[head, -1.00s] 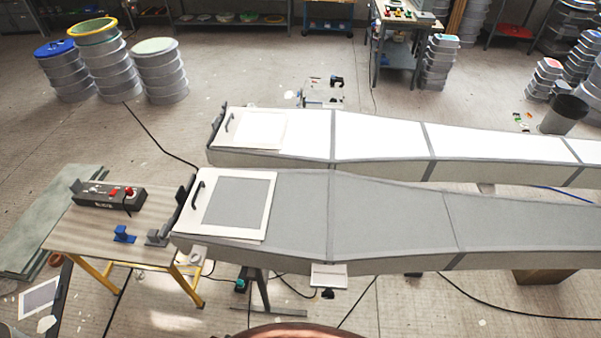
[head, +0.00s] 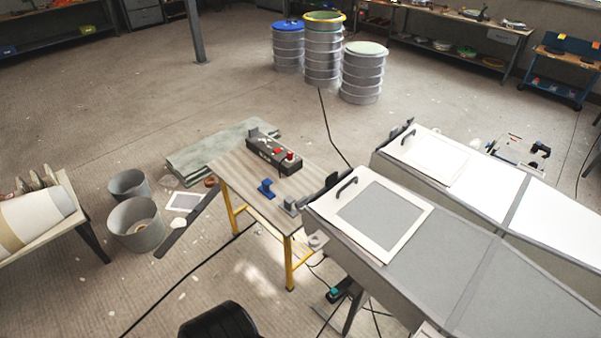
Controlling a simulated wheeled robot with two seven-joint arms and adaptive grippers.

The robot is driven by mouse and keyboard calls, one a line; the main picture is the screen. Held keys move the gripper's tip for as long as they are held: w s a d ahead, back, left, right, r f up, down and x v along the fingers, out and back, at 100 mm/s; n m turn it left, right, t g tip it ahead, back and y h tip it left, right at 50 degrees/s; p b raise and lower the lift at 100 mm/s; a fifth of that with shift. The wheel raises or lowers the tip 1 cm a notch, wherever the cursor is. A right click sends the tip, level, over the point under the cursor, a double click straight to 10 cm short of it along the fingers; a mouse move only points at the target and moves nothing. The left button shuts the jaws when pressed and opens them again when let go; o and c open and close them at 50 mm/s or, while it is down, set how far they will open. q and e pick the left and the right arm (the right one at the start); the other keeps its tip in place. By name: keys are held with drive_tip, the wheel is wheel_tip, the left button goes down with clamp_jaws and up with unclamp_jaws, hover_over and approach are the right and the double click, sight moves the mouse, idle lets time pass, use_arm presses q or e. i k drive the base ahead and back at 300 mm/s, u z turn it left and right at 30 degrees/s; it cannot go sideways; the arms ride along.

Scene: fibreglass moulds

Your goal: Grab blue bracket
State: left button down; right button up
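The blue bracket (head: 266,188) stands on the wooden top of a small table with yellow legs (head: 228,178), near its front edge. A grey bracket-like piece (head: 294,206) sits to its right, close to the mould. A dark control box with red knobs (head: 273,155) lies behind the bracket on the same table. Neither of my grippers shows in the head view. A dark rounded shape at the bottom edge cannot be clearly made out.
Two long moulds, one grey (head: 420,250) and one white (head: 480,170), fill the right side. Grey buckets (head: 136,224) and a table with a rolled piece (head: 38,220) stand left. Drums (head: 323,60) stand behind. Floor in front of the small table is mostly clear, with a cable.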

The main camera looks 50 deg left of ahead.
sight(264, 189)
drive_tip(key=u, duration=2.6)
drive_tip(key=i, duration=1.55)
drive_tip(key=u, duration=0.05)
